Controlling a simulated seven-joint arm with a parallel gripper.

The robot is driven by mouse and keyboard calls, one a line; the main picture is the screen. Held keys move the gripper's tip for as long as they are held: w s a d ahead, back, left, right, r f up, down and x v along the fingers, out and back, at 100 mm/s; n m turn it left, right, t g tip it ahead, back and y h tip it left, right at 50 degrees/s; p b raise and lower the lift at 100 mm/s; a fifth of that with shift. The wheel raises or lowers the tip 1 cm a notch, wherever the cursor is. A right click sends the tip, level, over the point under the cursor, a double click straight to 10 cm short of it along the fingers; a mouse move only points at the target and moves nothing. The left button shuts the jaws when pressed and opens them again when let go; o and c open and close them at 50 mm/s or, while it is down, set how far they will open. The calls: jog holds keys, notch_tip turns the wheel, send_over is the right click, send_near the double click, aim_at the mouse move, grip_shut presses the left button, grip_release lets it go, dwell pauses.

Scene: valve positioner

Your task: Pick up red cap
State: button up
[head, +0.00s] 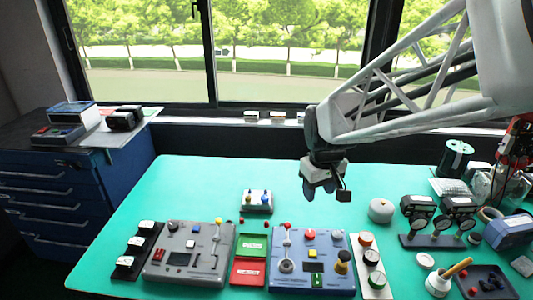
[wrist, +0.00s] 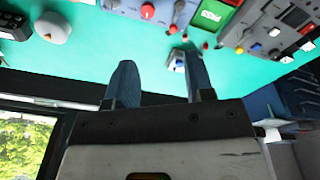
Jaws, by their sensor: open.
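Several small red parts are in view, and I cannot tell which one is the red cap. My gripper (head: 322,190) is above the rear middle of the table, apart from these parts. In the wrist view its two fingers (wrist: 158,62) are spread, with nothing between them.
A red and green tray (head: 248,272) lies between the panels. Gauges (head: 438,222), a grey dome (head: 381,210) and a tool tray crowd the right. The turquoise table (head: 190,185) is clear at back left.

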jog(key=w+a+f+n, duration=0.4)
jog(key=w+a+f, duration=0.5)
jog(key=w+a, duration=0.2)
jog(key=n+g, duration=0.1)
jog(key=n, duration=0.2)
send_over(242, 218)
jog(key=f, duration=1.2)
jog(key=shift+s+d+f, duration=0.15)
jog(key=shift+d, duration=0.1)
jog(key=shift+a+f, duration=0.35)
jog(key=shift+f, duration=1.3)
jog(key=shift+f, duration=2.6)
